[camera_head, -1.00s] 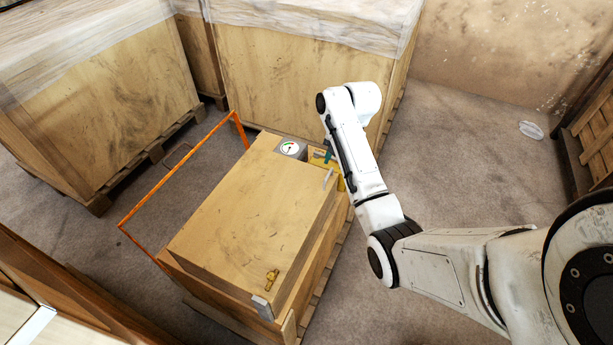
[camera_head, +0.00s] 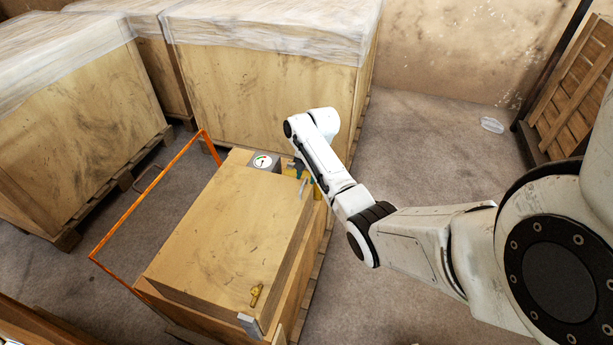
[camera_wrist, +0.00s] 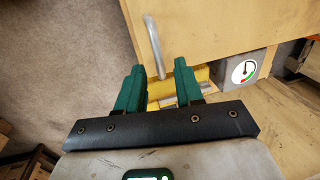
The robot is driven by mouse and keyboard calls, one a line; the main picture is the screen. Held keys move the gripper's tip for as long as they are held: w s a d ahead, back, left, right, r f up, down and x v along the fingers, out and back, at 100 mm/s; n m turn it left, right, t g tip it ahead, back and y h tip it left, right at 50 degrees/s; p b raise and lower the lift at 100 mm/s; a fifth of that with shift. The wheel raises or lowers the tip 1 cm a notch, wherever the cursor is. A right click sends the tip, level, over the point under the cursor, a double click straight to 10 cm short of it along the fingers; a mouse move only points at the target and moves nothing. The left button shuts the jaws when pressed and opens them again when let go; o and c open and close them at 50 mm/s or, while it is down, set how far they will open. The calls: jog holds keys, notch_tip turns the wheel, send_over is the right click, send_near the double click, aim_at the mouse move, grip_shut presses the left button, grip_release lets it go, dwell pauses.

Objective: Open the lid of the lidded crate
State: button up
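The lidded crate (camera_head: 225,235) is a wooden box at the centre of the head view, its thick wooden lid (camera_wrist: 215,28) lying flat on top. A slim grey metal handle (camera_wrist: 154,47) stands out from the lid's edge; it also shows in the head view (camera_head: 303,187). My gripper (camera_wrist: 160,70) has green fingers, spread apart with nothing clasped. The handle lies just ahead of the fingertips, seemingly apart from them. A yellow part (camera_wrist: 194,76) with grey metal pieces shows behind and between the fingers. In the head view my arm partly hides the gripper.
A dial gauge (camera_head: 263,161) sits at the crate's far end, and a brass fitting (camera_head: 256,294) on the lid's near corner. An orange frame (camera_head: 150,191) stands along the left. Large wrapped crates (camera_head: 265,90) stand behind. The floor at right (camera_head: 430,150) is mostly clear.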

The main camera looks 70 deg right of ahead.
jog(key=shift+w+f, duration=0.1)
jog(key=shift+f, duration=0.2)
jog(key=shift+c, duration=0.3)
grip_shut()
dwell(1.0)
